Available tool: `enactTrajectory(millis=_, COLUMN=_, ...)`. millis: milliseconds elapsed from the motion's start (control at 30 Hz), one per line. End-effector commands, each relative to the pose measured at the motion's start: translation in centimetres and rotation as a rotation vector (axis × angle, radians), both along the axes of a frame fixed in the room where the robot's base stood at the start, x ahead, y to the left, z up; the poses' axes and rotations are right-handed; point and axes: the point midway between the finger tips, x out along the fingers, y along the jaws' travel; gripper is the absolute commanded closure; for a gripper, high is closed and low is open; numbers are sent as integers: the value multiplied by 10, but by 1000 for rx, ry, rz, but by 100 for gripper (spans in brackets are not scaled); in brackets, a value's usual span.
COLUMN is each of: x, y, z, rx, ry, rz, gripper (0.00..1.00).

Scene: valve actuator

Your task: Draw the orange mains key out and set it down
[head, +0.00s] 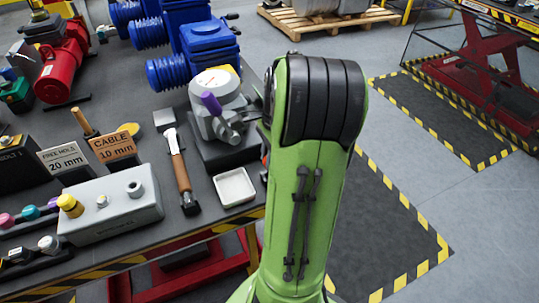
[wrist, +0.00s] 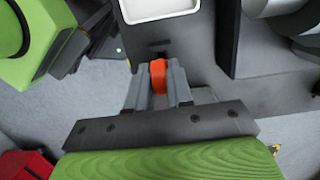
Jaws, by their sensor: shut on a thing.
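The orange mains key (wrist: 157,76) shows between my fingertips in the wrist view. My gripper (wrist: 157,88) is shut on it. A dark slot-like mark (wrist: 158,42) lies just beyond the key on the dark grey surface. I cannot tell whether any part of the key is still seated in something. In the head view my green arm hides the gripper and most of the key's surroundings. The grey valve actuator (head: 215,105) with a purple handle and round dial stands on the bench just left of my arm.
A white square tray (head: 235,187) sits near the bench edge; it also shows in the wrist view (wrist: 160,10). A grey button box (head: 110,208), label signs and blue motors crowd the bench.

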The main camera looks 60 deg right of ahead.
Motion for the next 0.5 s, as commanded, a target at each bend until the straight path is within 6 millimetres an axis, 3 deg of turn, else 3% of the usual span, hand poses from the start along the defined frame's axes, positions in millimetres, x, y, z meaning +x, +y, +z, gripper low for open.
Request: enactTrajectory(millis=500, x=0, y=0, z=-3, rx=0, ry=0, rz=1, gripper=100)
